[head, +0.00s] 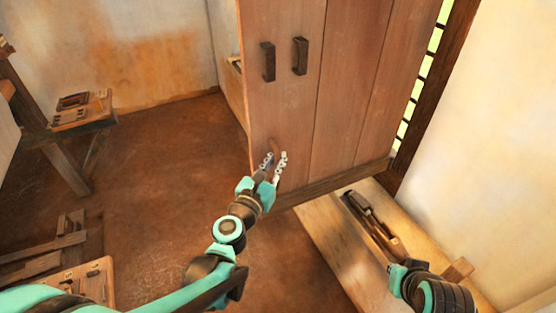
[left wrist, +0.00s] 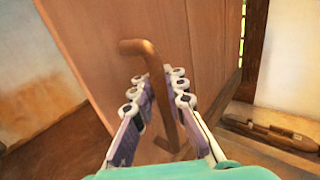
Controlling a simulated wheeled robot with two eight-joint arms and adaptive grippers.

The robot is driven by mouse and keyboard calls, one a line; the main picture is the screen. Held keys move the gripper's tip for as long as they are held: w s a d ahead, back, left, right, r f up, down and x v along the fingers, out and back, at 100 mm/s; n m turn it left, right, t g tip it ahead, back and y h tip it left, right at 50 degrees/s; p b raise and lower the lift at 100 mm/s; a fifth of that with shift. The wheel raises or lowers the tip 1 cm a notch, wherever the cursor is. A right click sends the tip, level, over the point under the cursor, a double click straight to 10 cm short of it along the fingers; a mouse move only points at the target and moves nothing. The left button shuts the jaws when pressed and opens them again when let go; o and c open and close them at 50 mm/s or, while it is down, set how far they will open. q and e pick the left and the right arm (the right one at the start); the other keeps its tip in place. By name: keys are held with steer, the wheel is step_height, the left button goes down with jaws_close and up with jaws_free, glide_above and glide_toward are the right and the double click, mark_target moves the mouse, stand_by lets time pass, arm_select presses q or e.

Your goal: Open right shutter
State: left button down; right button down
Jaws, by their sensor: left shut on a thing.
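The right shutter (head: 345,110) is a tall panel of brown wooden boards in the head view, standing out at an angle from the wall, with its free edge to the left. A brown bent handle (left wrist: 141,47) sticks out low near that edge. My left gripper (head: 273,160) is shut on this handle. In the left wrist view its fingers (left wrist: 160,85) stand on both sides of the handle's shaft, which partly hides between them. Part of my right arm (head: 430,290) shows at the lower right; its fingers cannot be seen.
Two dark pulls (head: 284,58) sit higher on the shutter. A pale ledge (head: 325,240) below it holds a dark wooden tool (head: 372,222). A slatted opening (head: 418,85) lies behind, right. A wooden bench (head: 75,125) stands left. The brown floor (head: 160,170) between is clear.

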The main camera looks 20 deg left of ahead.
arm_select(q)
steer(key=shift+a, duration=0.1)
steer(key=c, duration=1.5)
jaws_free()
steer(key=shift+s, duration=0.1)
steer(key=shift+c, duration=0.2)
steer(key=shift+a, duration=0.1)
steer(key=shift+s, duration=0.1)
steer(key=s+a, duration=0.1)
steer(key=s, duration=0.6)
steer(key=shift+s, duration=0.15)
